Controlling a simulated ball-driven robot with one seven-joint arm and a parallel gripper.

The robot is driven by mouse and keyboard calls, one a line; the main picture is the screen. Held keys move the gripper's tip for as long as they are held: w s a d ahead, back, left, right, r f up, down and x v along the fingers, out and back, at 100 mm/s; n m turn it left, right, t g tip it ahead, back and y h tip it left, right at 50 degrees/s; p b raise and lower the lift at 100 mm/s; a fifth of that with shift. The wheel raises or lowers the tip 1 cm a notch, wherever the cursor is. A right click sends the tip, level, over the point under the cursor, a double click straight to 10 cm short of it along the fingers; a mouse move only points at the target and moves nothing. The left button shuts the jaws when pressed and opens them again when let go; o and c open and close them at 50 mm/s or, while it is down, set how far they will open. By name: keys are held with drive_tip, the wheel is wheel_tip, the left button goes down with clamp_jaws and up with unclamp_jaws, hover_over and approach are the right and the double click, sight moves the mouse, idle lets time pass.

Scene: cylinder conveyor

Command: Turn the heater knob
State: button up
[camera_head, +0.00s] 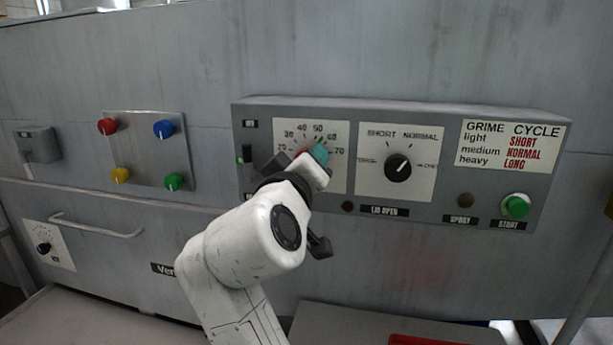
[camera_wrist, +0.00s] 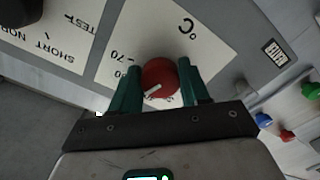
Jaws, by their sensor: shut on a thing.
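The heater knob is a red round knob (camera_wrist: 160,78) with a white pointer line, on a white temperature dial plate (camera_wrist: 190,45) marked °C. In the wrist view, which is turned over, the pointer slants to the lower left. My gripper (camera_wrist: 158,70) has its teal fingers on either side of the knob and is shut on it. In the head view my gripper (camera_head: 316,156) is at the dial plate (camera_head: 338,172) on the grey control panel, and my arm hides most of the knob. The numbers 30 to 70 show around it.
Right of the dial is a black cycle knob (camera_head: 398,168), then a green start button (camera_head: 516,206). A black switch (camera_head: 246,154) is left of the dial. Coloured knobs sit on a metal plate (camera_head: 145,150) further left. A handle bar (camera_head: 97,229) sticks out below.

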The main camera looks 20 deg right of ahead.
drive_tip(key=shift+d+f+m+b, duration=0.1)
drive_tip(key=shift+f+m+b, duration=0.3)
drive_tip(key=shift+m, duration=0.2)
drive_tip(key=shift+r+m, duration=0.1)
drive_tip(key=shift+m, duration=0.2)
drive_tip(key=o, duration=1)
drive_tip(key=shift+r, duration=0.15)
drive_tip(key=shift+s, duration=0.1)
drive_tip(key=b+v, duration=0.1)
drive_tip(key=v, duration=0.9)
drive_tip(key=shift+s+a, duration=0.25)
drive_tip(key=shift+a, duration=0.05)
